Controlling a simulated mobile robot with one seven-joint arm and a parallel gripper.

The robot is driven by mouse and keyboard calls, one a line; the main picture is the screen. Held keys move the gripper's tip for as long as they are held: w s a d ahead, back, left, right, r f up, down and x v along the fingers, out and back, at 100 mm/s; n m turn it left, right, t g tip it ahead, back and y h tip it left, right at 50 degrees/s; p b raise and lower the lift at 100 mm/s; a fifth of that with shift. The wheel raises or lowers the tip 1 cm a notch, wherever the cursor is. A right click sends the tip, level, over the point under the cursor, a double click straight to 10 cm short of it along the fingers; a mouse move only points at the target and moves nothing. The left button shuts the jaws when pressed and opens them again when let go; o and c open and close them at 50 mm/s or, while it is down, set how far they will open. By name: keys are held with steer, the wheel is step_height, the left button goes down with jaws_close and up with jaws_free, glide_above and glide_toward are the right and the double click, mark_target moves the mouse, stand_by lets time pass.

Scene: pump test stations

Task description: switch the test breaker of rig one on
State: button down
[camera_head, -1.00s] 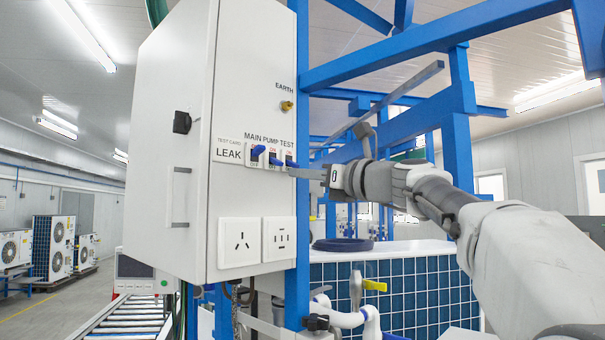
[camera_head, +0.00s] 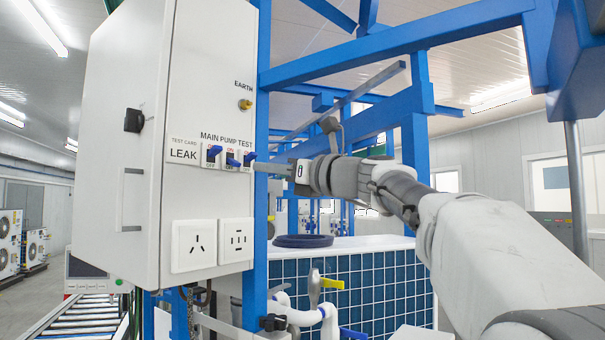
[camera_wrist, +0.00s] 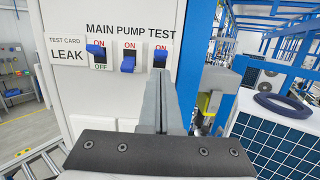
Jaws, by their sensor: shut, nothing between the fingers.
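The grey panel box (camera_head: 125,170) carries three blue-levered breakers labelled MAIN, PUMP and TEST. The test breaker (camera_head: 249,158) is the rightmost; it also shows in the wrist view (camera_wrist: 160,57), where my fingers partly cover it. A red ON mark shows above its blue lever, but its lower part is hidden. The main breaker (camera_wrist: 96,51) has its lever up, with OFF bared below. The pump breaker (camera_wrist: 128,61) has its lever down. My gripper (camera_head: 257,166) is shut and empty, its tip right at the test breaker; I cannot tell if they touch.
Two sockets (camera_head: 215,243) sit low on the panel. A brass earth stud (camera_head: 245,104) protrudes above the breakers. A blue frame post (camera_head: 262,200) stands close to the box's right edge, beside my fingers. A blue-tiled tank (camera_head: 385,285) stands below my arm.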

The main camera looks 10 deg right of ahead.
steer(key=b+v, duration=0.4)
steer(key=v, duration=1.2)
steer(key=shift+s, duration=0.25)
steer(key=shift+d, duration=0.15)
